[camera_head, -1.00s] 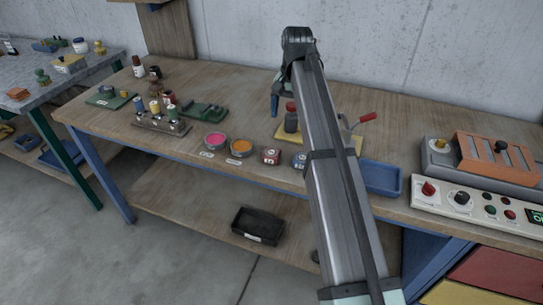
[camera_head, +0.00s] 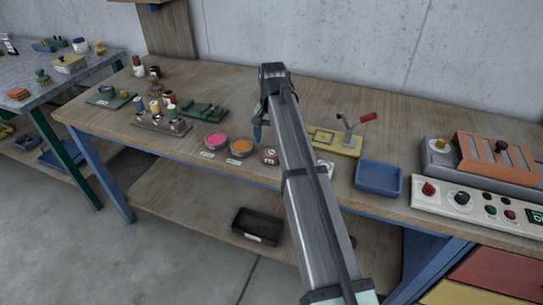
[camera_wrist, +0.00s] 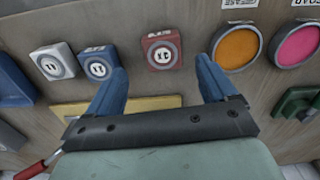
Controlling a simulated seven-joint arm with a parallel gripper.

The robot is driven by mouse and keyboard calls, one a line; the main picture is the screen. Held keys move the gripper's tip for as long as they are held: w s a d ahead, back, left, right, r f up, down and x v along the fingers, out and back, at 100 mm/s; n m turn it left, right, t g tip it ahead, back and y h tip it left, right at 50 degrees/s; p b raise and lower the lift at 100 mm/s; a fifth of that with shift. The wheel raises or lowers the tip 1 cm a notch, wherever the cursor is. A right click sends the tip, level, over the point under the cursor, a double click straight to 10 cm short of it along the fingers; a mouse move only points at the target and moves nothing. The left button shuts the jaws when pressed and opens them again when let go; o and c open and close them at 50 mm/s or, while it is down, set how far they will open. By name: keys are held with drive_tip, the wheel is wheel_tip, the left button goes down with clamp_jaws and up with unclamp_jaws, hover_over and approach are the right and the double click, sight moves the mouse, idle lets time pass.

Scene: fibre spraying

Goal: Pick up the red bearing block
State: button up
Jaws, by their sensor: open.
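The red bearing block (camera_head: 270,156) sits on the wooden bench near its front edge, just right of the orange dish. In the wrist view the red bearing block (camera_wrist: 161,50) has a pale round face and lies in line with the gap between my fingers. My gripper (camera_head: 258,132) is open and empty, above the bench, behind the block in the head view. In the wrist view my gripper (camera_wrist: 161,72) shows two blue fingers spread on either side of the block's line, not touching it. My arm covers part of the bench.
A blue block (camera_wrist: 98,64) and a white block (camera_wrist: 54,62) sit beside the red one. The orange dish (camera_head: 241,147) and pink dish (camera_head: 215,141) are close on its other side. A yellow fixture (camera_head: 347,146) with a red-handled lever and a blue tray (camera_head: 379,179) stand right.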

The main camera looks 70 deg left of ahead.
sight(271, 152)
drive_tip(key=shift+s+a+f, duration=0.1)
drive_tip(key=shift+f, duration=1.25)
drive_tip(key=shift+a+f, duration=0.1)
drive_tip(key=shift+f, duration=1.25)
drive_tip(key=shift+c, duration=0.4)
drive_tip(key=c, duration=1.3)
drive_tip(key=shift+o, duration=0.2)
